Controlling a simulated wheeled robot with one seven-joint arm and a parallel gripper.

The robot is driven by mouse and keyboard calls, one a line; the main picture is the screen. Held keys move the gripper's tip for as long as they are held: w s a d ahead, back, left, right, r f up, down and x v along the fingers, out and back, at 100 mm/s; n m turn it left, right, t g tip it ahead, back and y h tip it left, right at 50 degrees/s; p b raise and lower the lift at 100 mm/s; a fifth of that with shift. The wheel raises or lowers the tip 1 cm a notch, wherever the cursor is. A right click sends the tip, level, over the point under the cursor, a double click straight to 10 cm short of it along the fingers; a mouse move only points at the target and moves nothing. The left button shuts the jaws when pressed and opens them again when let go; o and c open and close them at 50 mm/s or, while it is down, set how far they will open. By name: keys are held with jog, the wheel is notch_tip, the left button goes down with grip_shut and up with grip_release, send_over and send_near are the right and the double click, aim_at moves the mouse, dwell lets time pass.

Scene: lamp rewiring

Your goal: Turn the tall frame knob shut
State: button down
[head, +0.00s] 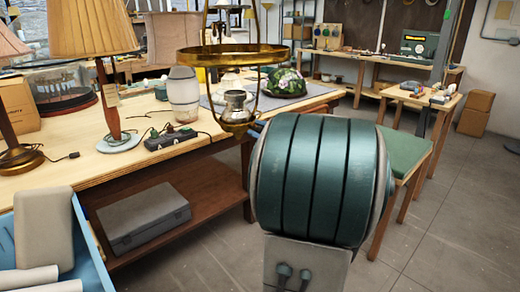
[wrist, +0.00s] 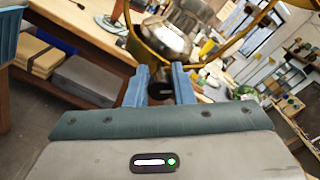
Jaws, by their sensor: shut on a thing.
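The tall brass lamp frame (head: 190,59) stands at the bench's front edge in the head view, with a wide ring and a metal burner (head: 235,104) low inside it. In the wrist view the frame (wrist: 150,55) and its burner (wrist: 163,35) fill the top middle. My gripper (wrist: 160,82) has two blue fingers pointing at the frame's base, shut on a small dark knob (wrist: 158,90) between them. The knob's exact angle is hard to tell. In the head view my green arm link hides the knob and nearly all of the gripper.
The wooden bench (head: 60,198) holds a lamp with an orange shade (head: 92,28), a pale jar (head: 183,93), a dark power strip (head: 170,138) and a green patterned shade (head: 284,82). A blue bin (head: 92,245) is at lower left. A green-topped stool (head: 405,150) stands right.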

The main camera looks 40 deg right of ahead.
jog(key=n+b, duration=0.3)
jog(key=b, duration=0.2)
jog(key=f+n+b, duration=0.1)
jog(key=n+b, duration=0.2)
jog(key=b, duration=0.3)
jog(key=n+b, duration=0.2)
jog(key=b, duration=0.1)
jog(key=shift+a, duration=0.1)
jog(key=n+b, duration=0.2)
jog(key=shift+r+b, duration=0.25)
jog(key=shift+b, duration=0.05)
jog(key=shift+r, duration=0.1)
jog(key=c, duration=1.3)
grip_release()
jog(key=shift+o, duration=0.2)
jog(key=shift+s, duration=0.1)
jog(key=s+d+p, duration=0.1)
jog(key=s, duration=1.2)
jog(key=shift+s+d, duration=0.15)
jog(key=shift+s, duration=0.15)
